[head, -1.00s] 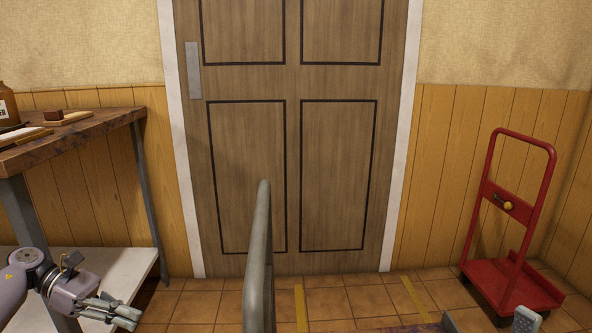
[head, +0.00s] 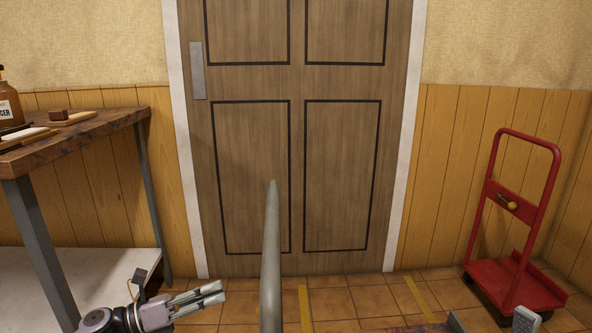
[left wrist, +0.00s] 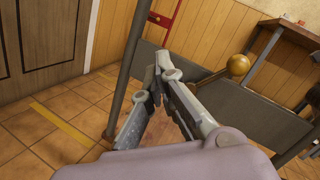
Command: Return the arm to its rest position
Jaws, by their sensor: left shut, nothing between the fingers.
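My left gripper (head: 218,290) is low in the head view, left of the grey upright bar (head: 271,255). Its grey fingers point right and are together, with nothing between them. In the left wrist view the closed fingers (left wrist: 160,62) are near a grey post (left wrist: 128,65). I cannot tell whether they touch it. At the bottom right edge of the head view, a small grey tip (head: 525,319) looks like part of my right gripper. Most of it is cut off, so its jaw state cannot be judged.
A workbench (head: 75,136) with a brown bottle (head: 9,108) stands left. A wooden door (head: 297,150) is ahead, and a red hand truck (head: 514,280) stands right. In the left wrist view a brass ball (left wrist: 238,64) is right of the fingers, by grey panels.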

